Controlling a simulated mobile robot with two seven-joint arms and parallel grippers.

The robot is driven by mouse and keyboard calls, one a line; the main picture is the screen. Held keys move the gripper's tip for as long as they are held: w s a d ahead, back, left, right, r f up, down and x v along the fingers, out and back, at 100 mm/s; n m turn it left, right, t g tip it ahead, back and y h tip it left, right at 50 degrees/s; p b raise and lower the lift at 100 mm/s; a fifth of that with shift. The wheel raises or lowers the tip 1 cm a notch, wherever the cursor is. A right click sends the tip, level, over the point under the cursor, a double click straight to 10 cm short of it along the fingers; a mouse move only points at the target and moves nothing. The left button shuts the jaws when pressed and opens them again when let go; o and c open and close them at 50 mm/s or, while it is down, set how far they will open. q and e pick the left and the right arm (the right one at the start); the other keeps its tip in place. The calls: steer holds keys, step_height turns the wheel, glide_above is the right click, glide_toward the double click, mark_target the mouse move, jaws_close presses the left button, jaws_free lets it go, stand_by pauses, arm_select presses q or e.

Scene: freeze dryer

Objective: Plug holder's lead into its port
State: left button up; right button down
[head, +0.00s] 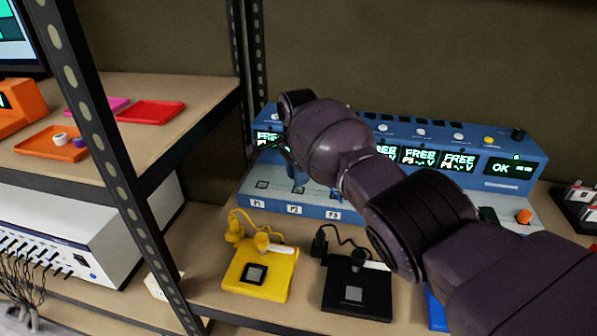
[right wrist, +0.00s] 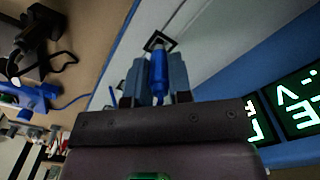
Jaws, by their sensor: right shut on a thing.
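My right gripper (right wrist: 160,72) is shut on a blue plug (right wrist: 158,82), the end of a blue lead. In the right wrist view the plug's tip points at a dark square port (right wrist: 159,41) on the pale deck of the blue unit (head: 312,208). I cannot tell whether the tip touches the port. In the head view my wrist hides most of the gripper and plug. The blue holder (head: 436,310) is mostly hidden behind my right arm; it also shows at the left of the right wrist view (right wrist: 35,97), with its thin lead (right wrist: 72,103). My left gripper is out of view.
A yellow holder (head: 282,272) and a black holder (head: 375,293), each with its own lead, stand before the unit. Displays reading FREE (head: 420,157) and OK (head: 505,168) line its back. A shelf post (head: 100,140) stands left.

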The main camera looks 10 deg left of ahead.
steer(key=shift+f, duration=0.95)
stand_by(0.3)
steer(key=c, duration=1)
jaws_free()
steer(key=shift+o, duration=0.2)
